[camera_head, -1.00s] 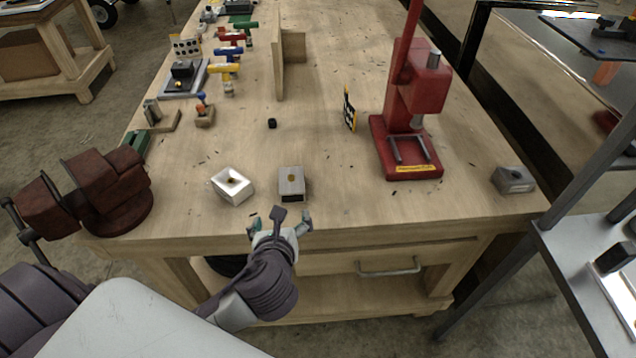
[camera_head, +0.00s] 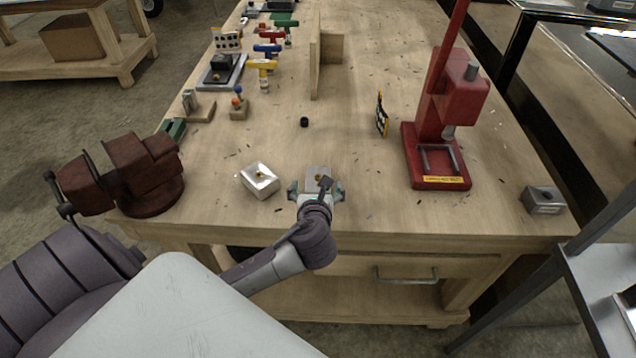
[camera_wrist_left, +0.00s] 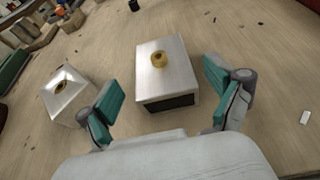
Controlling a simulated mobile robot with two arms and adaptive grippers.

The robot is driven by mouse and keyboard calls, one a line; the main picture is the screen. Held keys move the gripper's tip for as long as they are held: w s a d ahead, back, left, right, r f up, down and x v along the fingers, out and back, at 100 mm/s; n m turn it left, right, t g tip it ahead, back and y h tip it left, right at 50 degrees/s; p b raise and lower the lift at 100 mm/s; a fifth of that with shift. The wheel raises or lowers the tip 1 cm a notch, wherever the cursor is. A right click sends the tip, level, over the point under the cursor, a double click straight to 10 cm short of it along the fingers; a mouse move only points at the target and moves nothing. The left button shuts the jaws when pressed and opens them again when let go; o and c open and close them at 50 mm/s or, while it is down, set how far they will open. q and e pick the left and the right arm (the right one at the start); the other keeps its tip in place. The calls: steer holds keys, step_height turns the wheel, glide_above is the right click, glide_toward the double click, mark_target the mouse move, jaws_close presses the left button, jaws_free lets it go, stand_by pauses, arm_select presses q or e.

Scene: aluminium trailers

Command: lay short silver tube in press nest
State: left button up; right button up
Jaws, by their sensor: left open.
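A short silver tube (camera_head: 318,174), block-like with a brass fitting on top and a dark front end, lies on the bench near its front edge. It also shows in the left wrist view (camera_wrist_left: 168,75). My left gripper (camera_head: 316,189) is open, one finger on either side of the tube's near part. In the left wrist view, gaps show between the fingers and the tube. The red press (camera_head: 450,110) stands to the right. Its nest (camera_head: 440,160), two grey rails on the red base, appears empty. My right gripper is not in view.
A shinier silver block (camera_head: 259,180) with a brass fitting sits left of the tube. A dark red vise (camera_head: 140,175) is at the left edge. A grey block (camera_head: 543,200) lies at the right corner. A checkered card (camera_head: 381,115) stands left of the press.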

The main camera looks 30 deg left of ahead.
mark_target(319, 176)
arm_select(q)
steer(key=x, duration=0.3)
steer(key=shift+w+f, duration=0.1)
steer(key=shift+w, duration=0.15)
steer(key=shift+s+d, duration=0.1)
steer(key=shift+c, duration=0.4)
steer(key=c, duration=1.3)
steer(key=shift+o, duration=0.2)
steer(key=shift+r, duration=0.7)
step_height(319, 176, up, 3)
steer(key=shift+f, duration=0.1)
steer(key=d+r, duration=0.7)
steer(key=d, duration=0.5)
steer(key=s+d+r+m+t+h, duration=0.1)
steer(key=s+r+m+t+h, duration=0.1)
steer(key=s+m+h, duration=0.4)
steer(key=shift+s+d+h, duration=0.25)
steer(key=shift+s+h, duration=0.1)
steer(key=shift+h, duration=0.35)
